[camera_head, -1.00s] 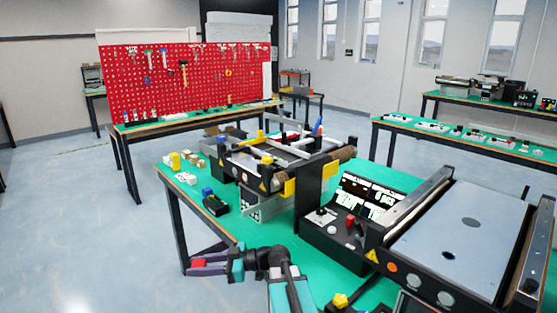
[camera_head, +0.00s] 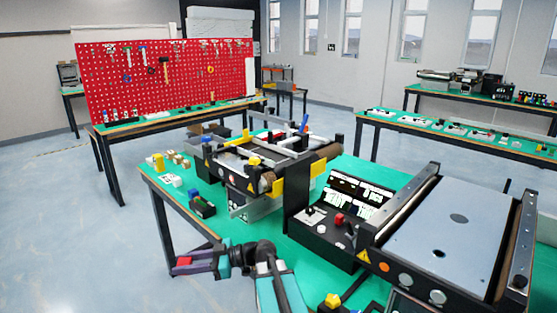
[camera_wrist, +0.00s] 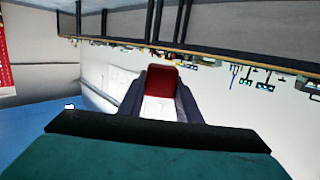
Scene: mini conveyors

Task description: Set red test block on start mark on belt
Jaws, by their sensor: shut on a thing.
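A red block (camera_head: 184,261) is held between the fingertips of my gripper (camera_head: 182,268). The gripper is shut on it, low in the head view, in front of the table's near left edge and over the floor side. In the wrist view the red block (camera_wrist: 161,78) sits between the two dark fingers. The larger conveyor at the right has a flat grey belt (camera_head: 470,195) with dark round spots (camera_head: 458,218) on it. I cannot tell which spot, if any, is the start mark. The block is well apart from this belt.
A smaller conveyor with rollers (camera_head: 326,152) stands mid-table, with a control panel (camera_head: 335,228) between the two conveyors. Small yellow, white and brown blocks (camera_head: 172,181) lie at the table's left end. Floor at the left is clear.

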